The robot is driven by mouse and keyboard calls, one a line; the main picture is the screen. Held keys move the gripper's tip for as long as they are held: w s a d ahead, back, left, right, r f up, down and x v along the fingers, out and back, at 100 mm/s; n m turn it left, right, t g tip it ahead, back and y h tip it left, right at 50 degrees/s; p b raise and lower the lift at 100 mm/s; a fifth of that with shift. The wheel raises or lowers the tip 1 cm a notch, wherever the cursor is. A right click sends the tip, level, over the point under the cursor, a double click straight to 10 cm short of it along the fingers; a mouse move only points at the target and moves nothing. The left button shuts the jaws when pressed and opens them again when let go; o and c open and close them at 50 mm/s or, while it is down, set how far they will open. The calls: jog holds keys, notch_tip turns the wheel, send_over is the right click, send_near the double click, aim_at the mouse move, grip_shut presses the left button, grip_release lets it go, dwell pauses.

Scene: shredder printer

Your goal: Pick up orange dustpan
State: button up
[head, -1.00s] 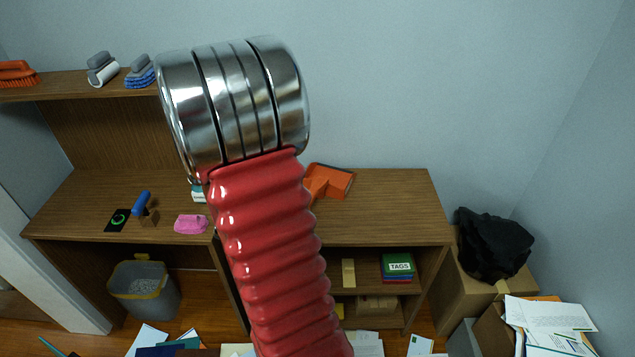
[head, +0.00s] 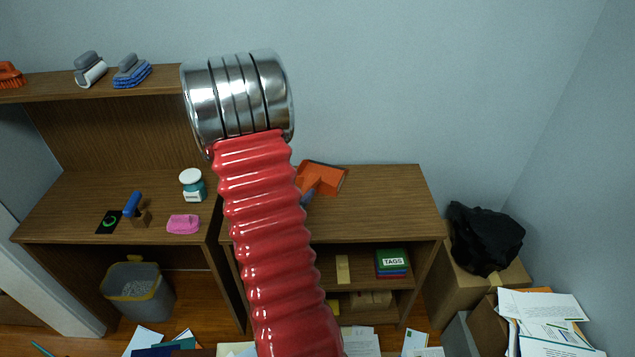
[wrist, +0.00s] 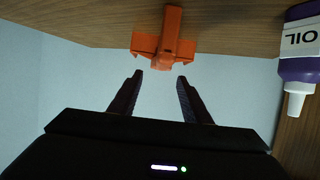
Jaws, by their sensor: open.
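The orange dustpan (head: 324,178) lies on the right desk top in the head view, just right of my red arm, with a blue tip at its lower left. In the wrist view the orange dustpan (wrist: 163,44) is at top centre against the wooden surface. My gripper (wrist: 160,76) is open and empty, its two dark fingers pointing toward the dustpan with a gap between them and it. The fingers do not show in the head view.
A purple and white OIL bottle (wrist: 299,50) is at the right in the wrist view. A teal jar (head: 193,187), a pink item (head: 183,224) and a blue-handled tool (head: 132,205) are on the left desk.

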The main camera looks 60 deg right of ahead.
aim_at(308, 183)
jog(key=x, duration=0.5)
jog(key=shift+d+f, duration=0.2)
jog(key=shift+d, duration=0.15)
jog(key=shift+d, duration=0.15)
jog(key=shift+x, duration=2.45)
jog(key=shift+w, duration=0.1)
jog(key=shift+c, duration=0.5)
grip_shut()
